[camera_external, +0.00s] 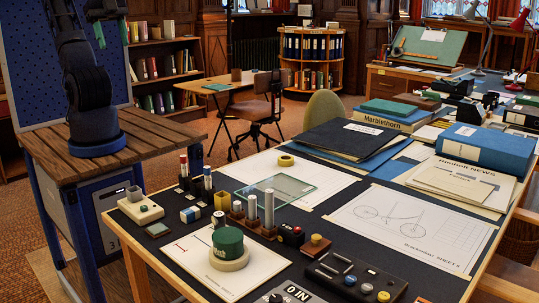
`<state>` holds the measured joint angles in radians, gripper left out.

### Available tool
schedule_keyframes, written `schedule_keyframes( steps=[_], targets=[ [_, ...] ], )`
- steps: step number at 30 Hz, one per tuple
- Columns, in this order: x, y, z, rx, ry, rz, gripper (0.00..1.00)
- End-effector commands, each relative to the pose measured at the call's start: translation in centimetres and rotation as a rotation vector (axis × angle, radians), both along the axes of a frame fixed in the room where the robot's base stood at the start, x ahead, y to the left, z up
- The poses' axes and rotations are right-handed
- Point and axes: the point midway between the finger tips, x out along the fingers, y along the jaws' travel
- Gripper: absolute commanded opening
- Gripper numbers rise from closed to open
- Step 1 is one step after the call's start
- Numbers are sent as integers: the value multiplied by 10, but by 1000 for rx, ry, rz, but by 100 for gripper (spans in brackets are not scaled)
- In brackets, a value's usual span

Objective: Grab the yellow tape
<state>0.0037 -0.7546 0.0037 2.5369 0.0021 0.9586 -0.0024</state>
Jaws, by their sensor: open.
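My gripper (112,33) is high at the upper left, above the wooden stand that bears my arm. Its two green fingertips point down and are apart, with nothing seen between them. It is far from both rolls.
A dark folder stack (345,138) lies right of the yellow roll. A drawing sheet (410,227) covers the right side.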

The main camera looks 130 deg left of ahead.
Motion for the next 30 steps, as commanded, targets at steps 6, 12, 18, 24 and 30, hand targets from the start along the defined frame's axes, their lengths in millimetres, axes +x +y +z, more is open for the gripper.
schedule_keyframes(
  steps=[6,12,18,24,30],
  targets=[
    [0,0,0,0,0,0,36],
    [4,2,0,-3,4,13,36],
    [34,18,2,-30,31,117,36],
    [78,48,0,-70,68,275,36],
    [120,85,-10,-110,102,436,36]
  ],
)
